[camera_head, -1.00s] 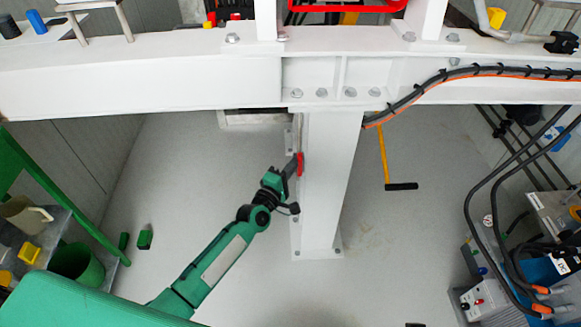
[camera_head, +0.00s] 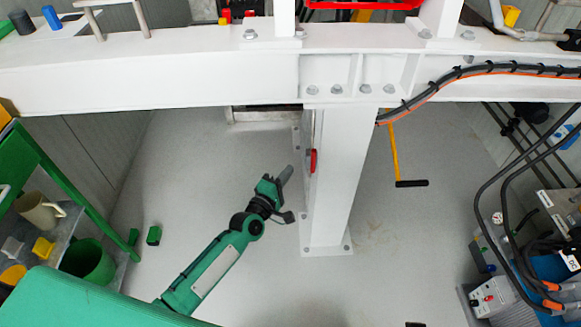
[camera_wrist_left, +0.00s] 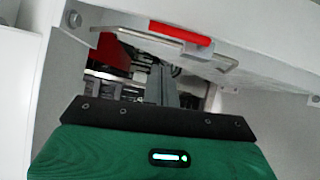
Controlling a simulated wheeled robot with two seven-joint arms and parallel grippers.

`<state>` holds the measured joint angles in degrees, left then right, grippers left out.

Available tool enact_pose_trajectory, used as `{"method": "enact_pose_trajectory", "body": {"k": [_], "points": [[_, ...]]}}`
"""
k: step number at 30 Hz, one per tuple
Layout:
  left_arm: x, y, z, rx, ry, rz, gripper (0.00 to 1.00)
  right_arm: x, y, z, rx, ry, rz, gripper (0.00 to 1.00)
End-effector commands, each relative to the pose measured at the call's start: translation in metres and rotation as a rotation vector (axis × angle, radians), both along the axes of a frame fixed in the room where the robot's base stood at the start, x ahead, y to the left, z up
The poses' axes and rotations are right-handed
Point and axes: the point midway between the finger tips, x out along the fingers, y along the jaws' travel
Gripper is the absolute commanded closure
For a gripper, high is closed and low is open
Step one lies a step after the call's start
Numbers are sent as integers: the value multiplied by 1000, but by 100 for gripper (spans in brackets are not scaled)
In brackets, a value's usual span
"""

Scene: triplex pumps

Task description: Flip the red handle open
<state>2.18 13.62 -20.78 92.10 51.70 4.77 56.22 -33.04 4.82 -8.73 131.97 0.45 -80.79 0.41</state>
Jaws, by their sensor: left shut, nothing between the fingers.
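The red handle (camera_head: 313,160) is on the left side of the white post (camera_head: 334,190) in the head view. In the left wrist view the red handle (camera_wrist_left: 180,33) lies along a pale plate, above and beyond the fingers. My left gripper (camera_head: 288,172) is shut and empty, a little left of the handle with a gap between them. Its fingers (camera_wrist_left: 163,85) show in the middle of the wrist view. My right gripper is not in view.
A white horizontal beam (camera_head: 150,80) crosses above the post. Black cables (camera_head: 440,85) run along the beam at the right. A green bucket (camera_head: 88,262) stands at lower left. Grey floor is open around the post.

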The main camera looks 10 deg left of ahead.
Motion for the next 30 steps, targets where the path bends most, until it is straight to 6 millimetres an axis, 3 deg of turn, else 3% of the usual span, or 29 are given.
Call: {"method": "enact_pose_trajectory", "body": {"k": [6,12,30], "points": [[-36,12,-2,2,3,1,100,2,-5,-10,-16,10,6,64],[-57,19,-2,2,2,2,100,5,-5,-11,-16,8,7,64],[-63,21,-1,1,1,1,100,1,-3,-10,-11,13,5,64]]}}
